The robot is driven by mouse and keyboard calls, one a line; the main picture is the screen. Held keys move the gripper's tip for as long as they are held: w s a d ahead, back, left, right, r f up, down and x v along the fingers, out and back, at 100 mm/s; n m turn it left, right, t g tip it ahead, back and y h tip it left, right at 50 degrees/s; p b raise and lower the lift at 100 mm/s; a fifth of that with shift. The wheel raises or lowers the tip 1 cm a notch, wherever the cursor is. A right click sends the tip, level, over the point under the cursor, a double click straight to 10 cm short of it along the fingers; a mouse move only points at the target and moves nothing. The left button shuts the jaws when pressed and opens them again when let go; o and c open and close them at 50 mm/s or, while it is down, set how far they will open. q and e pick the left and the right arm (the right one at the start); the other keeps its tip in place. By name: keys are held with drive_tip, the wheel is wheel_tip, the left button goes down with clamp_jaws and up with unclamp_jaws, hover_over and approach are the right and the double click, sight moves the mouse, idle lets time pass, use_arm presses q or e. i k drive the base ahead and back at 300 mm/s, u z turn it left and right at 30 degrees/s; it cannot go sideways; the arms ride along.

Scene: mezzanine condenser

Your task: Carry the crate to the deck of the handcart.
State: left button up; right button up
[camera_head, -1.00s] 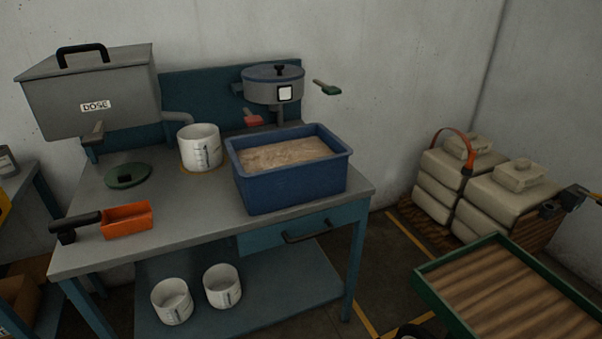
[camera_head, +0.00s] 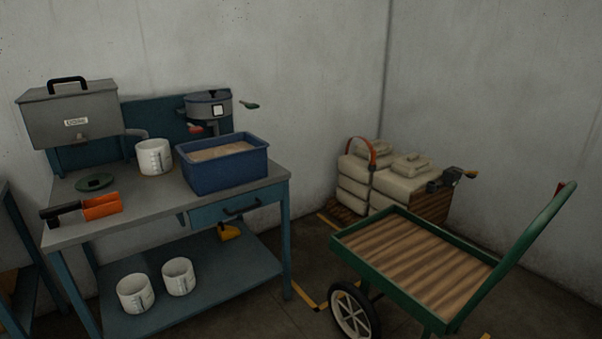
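The blue crate (camera_head: 226,176) sits on the right part of the workbench top (camera_head: 128,215), filled with a tan, grainy-looking material. The green handcart (camera_head: 427,312) stands on the floor to the right of the bench. Its wooden deck (camera_head: 415,258) has a raised green rim and is empty. Its handle (camera_head: 525,240) rises at the right, and one white-spoked wheel (camera_head: 352,312) shows. Neither of my grippers is in the picture.
Stacked pale sacks or containers (camera_head: 400,180) stand on a wooden pallet behind the cart. The bench also holds a white measuring cup (camera_head: 154,157), an orange scoop (camera_head: 101,206), a green lid (camera_head: 94,182) and a grey hopper (camera_head: 72,112). Floor shows between bench and cart.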

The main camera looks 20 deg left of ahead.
sight(395, 261)
drive_tip(key=z, duration=0.3)
drive_tip(key=i, duration=1)
drive_tip(key=u, duration=0.8)
drive_tip(key=i, duration=1)
drive_tip(key=u, duration=1.1)
